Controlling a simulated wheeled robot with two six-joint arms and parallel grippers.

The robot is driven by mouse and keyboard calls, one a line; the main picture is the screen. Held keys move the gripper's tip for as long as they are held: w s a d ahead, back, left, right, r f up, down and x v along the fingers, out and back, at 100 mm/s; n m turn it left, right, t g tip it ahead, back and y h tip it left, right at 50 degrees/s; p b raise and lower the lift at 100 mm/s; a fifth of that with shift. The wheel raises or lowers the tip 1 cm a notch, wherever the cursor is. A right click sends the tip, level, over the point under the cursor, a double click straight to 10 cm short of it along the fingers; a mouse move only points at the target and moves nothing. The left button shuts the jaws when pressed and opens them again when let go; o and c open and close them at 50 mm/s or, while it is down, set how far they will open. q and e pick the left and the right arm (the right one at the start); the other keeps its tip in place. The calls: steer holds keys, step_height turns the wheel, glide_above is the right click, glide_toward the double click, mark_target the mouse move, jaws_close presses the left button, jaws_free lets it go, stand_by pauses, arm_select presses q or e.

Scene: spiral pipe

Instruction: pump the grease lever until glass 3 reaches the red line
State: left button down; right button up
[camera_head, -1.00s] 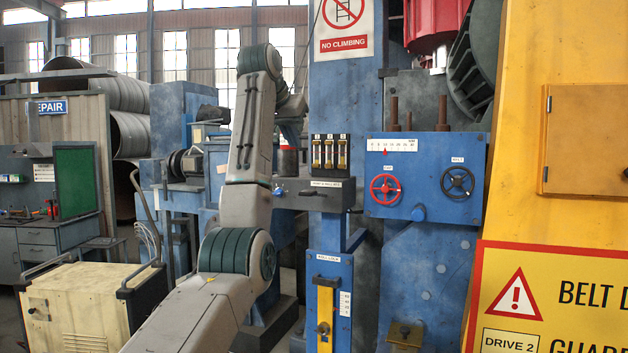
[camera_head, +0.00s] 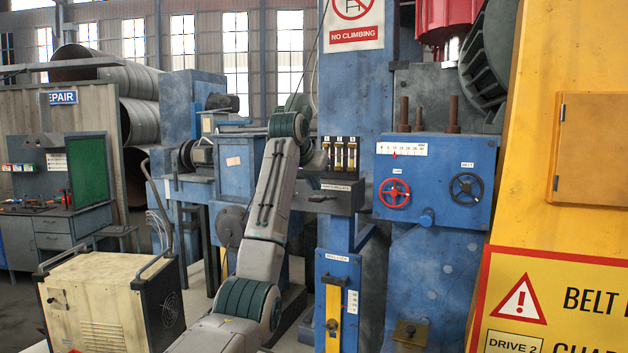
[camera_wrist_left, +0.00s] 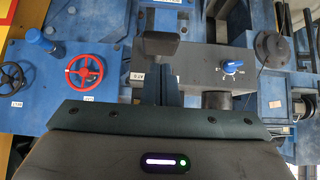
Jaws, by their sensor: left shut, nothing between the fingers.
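Three glasses stand in a row on the blue column in the head view; their numbers, levels and any red line are too small to read. The wrist view shows this box (camera_wrist_left: 205,62) upside down, with a blue knob (camera_wrist_left: 232,67). My left gripper (camera_wrist_left: 167,82) is shut and empty before the box. A dark block (camera_wrist_left: 162,46) sits at its tips; contact is unclear. My right gripper is not in view.
A blue panel (camera_head: 432,150) with a red handwheel (camera_head: 394,193) and a black handwheel (camera_head: 466,188) is right of the glasses. A yellow guard (camera_head: 570,200) stands at far right. A cream cart (camera_head: 95,300) stands at lower left.

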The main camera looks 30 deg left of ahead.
arm_select(q)
steer(key=shift+f, duration=0.7)
step_height(320, 180, down, 8)
steer(key=s+t+b, duration=0.1)
steer(key=t+b, duration=0.4)
steer(key=b, duration=0.8)
steer(key=shift+s+d+r+y+b, duration=0.2)
steer(key=shift+s+y+b, duration=0.05)
steer(key=shift+y+b, duration=0.1)
